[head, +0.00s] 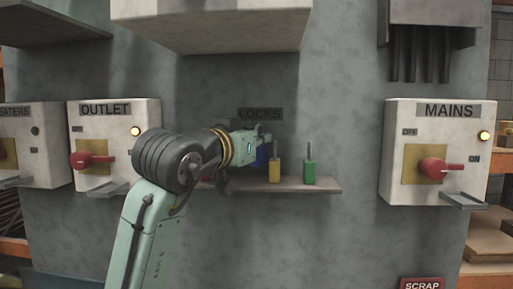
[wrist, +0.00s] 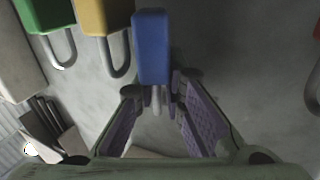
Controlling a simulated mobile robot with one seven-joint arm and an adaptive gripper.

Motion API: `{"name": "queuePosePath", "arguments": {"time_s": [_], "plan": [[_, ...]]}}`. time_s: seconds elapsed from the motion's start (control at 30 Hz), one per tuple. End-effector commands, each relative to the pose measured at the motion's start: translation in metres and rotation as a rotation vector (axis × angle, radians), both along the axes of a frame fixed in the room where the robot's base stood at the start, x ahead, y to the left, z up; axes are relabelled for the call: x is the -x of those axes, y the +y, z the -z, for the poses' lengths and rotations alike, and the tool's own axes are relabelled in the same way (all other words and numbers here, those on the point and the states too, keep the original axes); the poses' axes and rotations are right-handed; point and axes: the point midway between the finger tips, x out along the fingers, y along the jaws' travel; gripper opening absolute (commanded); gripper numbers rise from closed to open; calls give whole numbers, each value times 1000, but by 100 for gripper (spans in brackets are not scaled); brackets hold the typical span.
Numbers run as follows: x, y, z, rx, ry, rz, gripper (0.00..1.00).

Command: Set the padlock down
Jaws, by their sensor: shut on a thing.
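A blue padlock (head: 261,157) is in front of the wall under the LOCKS label, partly hidden by my gripper (head: 250,147) in the head view. In the wrist view the blue padlock (wrist: 151,45) has its body beyond the fingertips, and its grey shackle lies between the fingers of my gripper (wrist: 158,92). My gripper is shut on the shackle. The shelf (head: 325,185) is below the padlock; whether the padlock's base touches it is hidden.
A yellow padlock (head: 275,171) and a green padlock (head: 309,172) stand on the shelf, right of the blue one. A red thing (head: 208,180) shows partly at the shelf's left. The OUTLET box (head: 115,180) and MAINS box (head: 437,190) flank the shelf.

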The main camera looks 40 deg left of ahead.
Motion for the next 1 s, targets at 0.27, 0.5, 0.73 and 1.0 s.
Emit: {"name": "queuePosePath", "arguments": {"time_s": [0.27,0.5,0.73,1.0], "plan": [[3,1,29,2,0,-2,0],[3,1,30,2,0,-2,0],[3,1,32,2,1,-2,19],[3,1,32,2,1,-2,19]]}}
